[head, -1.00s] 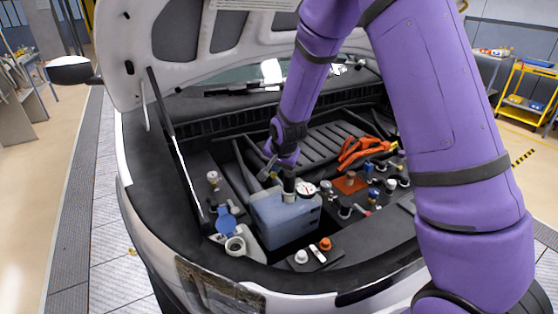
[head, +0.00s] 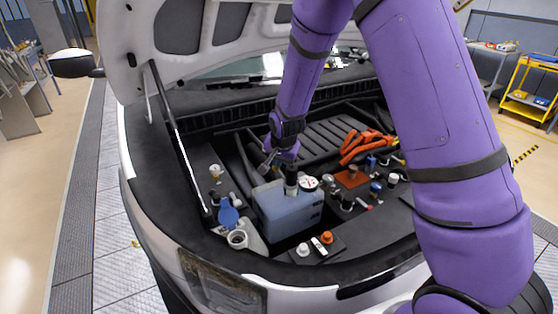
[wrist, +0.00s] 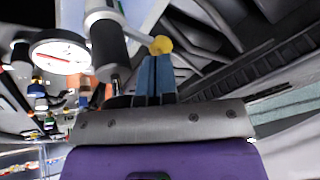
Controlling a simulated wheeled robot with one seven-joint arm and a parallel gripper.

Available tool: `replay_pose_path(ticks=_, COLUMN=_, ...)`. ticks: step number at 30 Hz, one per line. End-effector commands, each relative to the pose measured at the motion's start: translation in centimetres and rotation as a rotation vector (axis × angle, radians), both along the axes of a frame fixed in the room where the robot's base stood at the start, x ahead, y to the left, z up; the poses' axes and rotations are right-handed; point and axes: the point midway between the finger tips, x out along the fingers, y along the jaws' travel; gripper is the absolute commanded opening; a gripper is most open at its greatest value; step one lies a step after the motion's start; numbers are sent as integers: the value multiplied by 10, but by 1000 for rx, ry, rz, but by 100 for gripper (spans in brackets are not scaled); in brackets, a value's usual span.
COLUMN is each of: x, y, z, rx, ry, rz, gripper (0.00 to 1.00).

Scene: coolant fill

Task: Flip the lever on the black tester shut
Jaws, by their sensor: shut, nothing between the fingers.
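The black tester (head: 291,182) stands upright on the blue-grey coolant tank (head: 288,212), with a round white gauge (head: 308,184) at its side. In the wrist view the tester (wrist: 108,48) is left of my fingers, and its gauge (wrist: 60,52) is at the far left. A pale lever with a yellow knob (wrist: 160,45) sticks out from the tester toward the right. My gripper (wrist: 155,62) is shut and empty, its fingertips just below the knob in the picture; I cannot tell whether they touch. In the head view my gripper (head: 267,166) is left of the tester, and the lever is too small to make out.
A blue funnel-like cap (head: 228,215) and an open white filler neck (head: 237,239) are left of the tank. Orange cables (head: 362,145) and several small fittings are to the right. The raised hood (head: 150,50) and its prop rod (head: 178,140) are at the left.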

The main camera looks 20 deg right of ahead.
Motion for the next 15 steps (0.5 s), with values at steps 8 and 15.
replay_pose_path(ticks=8, x=2, y=2, z=0, rx=-20, ry=15, rz=0, gripper=0)
replay_pose_path(ticks=15, x=3, y=3, z=-1, rx=-40, ry=32, rz=1, gripper=0)
